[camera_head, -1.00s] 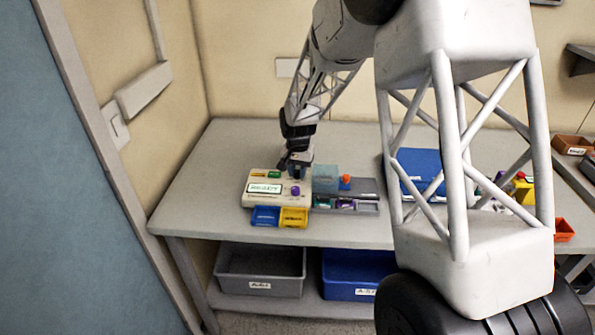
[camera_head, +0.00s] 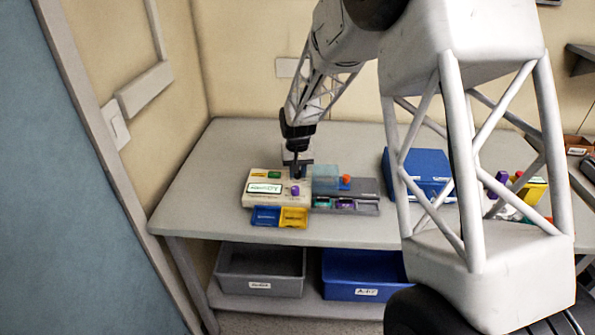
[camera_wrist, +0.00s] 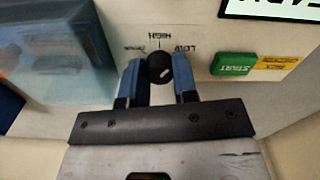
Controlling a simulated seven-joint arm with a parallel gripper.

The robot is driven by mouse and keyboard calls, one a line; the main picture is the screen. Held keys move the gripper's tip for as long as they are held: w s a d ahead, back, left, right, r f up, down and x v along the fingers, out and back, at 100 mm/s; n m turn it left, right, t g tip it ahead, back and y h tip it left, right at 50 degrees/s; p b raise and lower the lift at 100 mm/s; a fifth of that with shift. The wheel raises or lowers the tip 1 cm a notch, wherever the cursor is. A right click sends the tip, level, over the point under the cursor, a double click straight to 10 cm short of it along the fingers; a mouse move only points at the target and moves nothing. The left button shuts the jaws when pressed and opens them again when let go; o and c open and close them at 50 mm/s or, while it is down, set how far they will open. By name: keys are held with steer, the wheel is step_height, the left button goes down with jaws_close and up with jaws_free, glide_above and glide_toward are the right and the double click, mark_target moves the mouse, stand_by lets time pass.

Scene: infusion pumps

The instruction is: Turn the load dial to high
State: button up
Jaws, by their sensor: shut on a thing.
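The black load dial (camera_wrist: 160,68) shows in the wrist view on the cream pump panel, with a small white mark on its face. The upside-down labels LOW, HIGH and a third unreadable word ring its far side. HIGH is straight beyond the dial, LOW to its right. My gripper (camera_wrist: 160,78) has its two blue fingers on either side of the dial, shut on it. In the head view my gripper (camera_head: 297,173) reaches down to the back of the pump (camera_head: 262,200); the dial is hidden there. The exact heading of the white mark is hard to tell.
A green START button (camera_wrist: 234,65) and a lit display are right of the dial in the wrist view. A translucent blue box (camera_wrist: 60,50) is close on the left. A purple knob (camera_head: 295,190) stands on the pump. Blue and yellow trays (camera_head: 294,218) sit in front.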

steer(key=n, duration=0.3)
steer(key=shift+n, duration=2.2)
steer(key=o, duration=0.9)
steer(key=shift+o, duration=0.2)
steer(key=shift+r, duration=0.1)
steer(key=shift+r, duration=3.8)
